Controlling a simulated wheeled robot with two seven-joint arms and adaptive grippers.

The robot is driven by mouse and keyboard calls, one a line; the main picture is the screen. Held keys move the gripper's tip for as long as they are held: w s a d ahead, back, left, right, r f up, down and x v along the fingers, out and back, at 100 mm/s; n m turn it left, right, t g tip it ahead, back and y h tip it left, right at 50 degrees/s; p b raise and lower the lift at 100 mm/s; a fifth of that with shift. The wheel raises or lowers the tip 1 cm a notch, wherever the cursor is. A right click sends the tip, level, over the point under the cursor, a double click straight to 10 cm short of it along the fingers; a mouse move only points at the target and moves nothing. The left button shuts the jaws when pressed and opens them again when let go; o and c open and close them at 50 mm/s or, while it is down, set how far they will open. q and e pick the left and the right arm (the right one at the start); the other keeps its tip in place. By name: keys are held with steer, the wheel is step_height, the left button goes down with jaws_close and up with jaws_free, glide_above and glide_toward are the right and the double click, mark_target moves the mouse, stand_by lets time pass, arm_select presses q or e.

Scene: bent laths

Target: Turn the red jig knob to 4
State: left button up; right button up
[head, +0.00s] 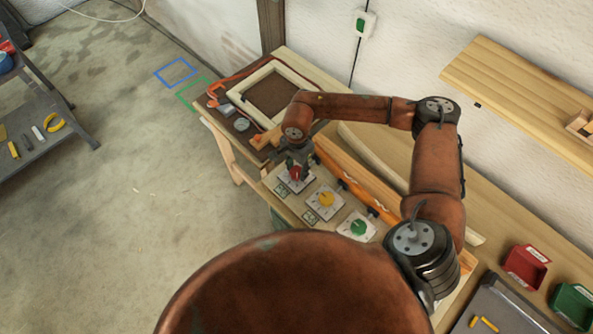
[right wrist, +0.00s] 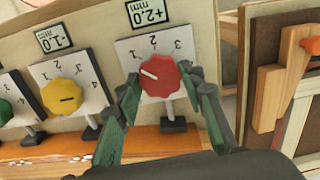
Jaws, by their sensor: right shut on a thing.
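The red knob (right wrist: 163,78) sits on a white dial plate (right wrist: 128,52) with numbers around it, mounted on the wooden jig board (head: 262,187). Its white pointer line slants toward the upper left in the right wrist view; I cannot tell exactly which number it meets. The 4 on this dial is not clear to me. My right gripper (right wrist: 160,80) has its green fingers on either side of the red knob and is shut on it. In the head view the red knob (head: 296,173) shows beneath the right gripper (head: 297,168). My left gripper is out of view.
A yellow knob (head: 326,199) and a green knob (head: 358,227) stand in line beside the red one. An orange bar (head: 345,170) with clamps runs behind them. A framed panel (head: 287,78) lies at the bench's far end. Red (head: 525,266) and green (head: 575,304) bins stand right.

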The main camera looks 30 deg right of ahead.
steer(key=m+b, duration=0.2)
steer(key=m, duration=0.4)
steer(key=shift+f+m+b, duration=0.1)
steer(key=shift+m+b, duration=0.2)
steer(key=shift+b, duration=0.05)
steer(key=m+b, duration=0.1)
steer(key=m, duration=0.2)
steer(key=shift+m, duration=0.3)
steer(key=m, duration=0.3)
steer(key=shift+m+b, duration=0.3)
steer(key=shift+b, duration=0.05)
steer(key=m, duration=0.3)
steer(key=shift+m, duration=0.3)
steer(key=m, duration=0.3)
steer(key=shift+m, duration=0.3)
steer(key=m, duration=0.6)
steer(key=shift+m, duration=0.4)
steer(key=o, duration=1.2)
steer(key=shift+c, duration=0.2)
